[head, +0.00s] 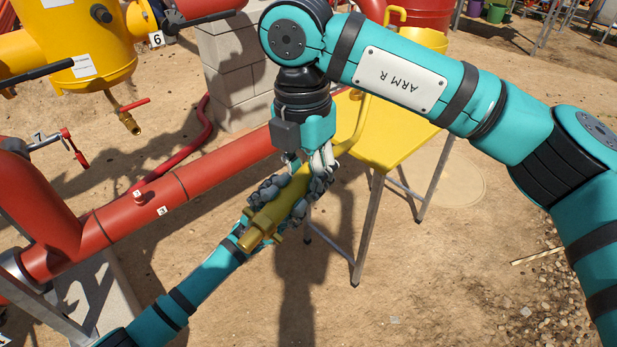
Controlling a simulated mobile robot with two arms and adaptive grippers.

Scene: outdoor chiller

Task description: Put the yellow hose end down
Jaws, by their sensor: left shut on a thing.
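The yellow hose end (266,222) is a thick yellow fitting with a brass-coloured nozzle that points down and left. My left gripper (292,194), coming from the lower left, is shut on it, with dark finger pads on both sides. The yellow hose (357,122) runs from its upper end towards a yellow table (388,150). My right gripper (318,160) points down from above at the upper end of the hose end, very close to the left gripper. Its fingertips overlap the hose and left fingers, so whether it grips is unclear.
A red pipe (190,186) runs diagonally on the left, with a red valve handle (80,158). A yellow vessel (85,45) with a brass tap stands behind it, beside a grey block pillar (233,75). The yellow table has metal legs. Sandy ground at lower right is open.

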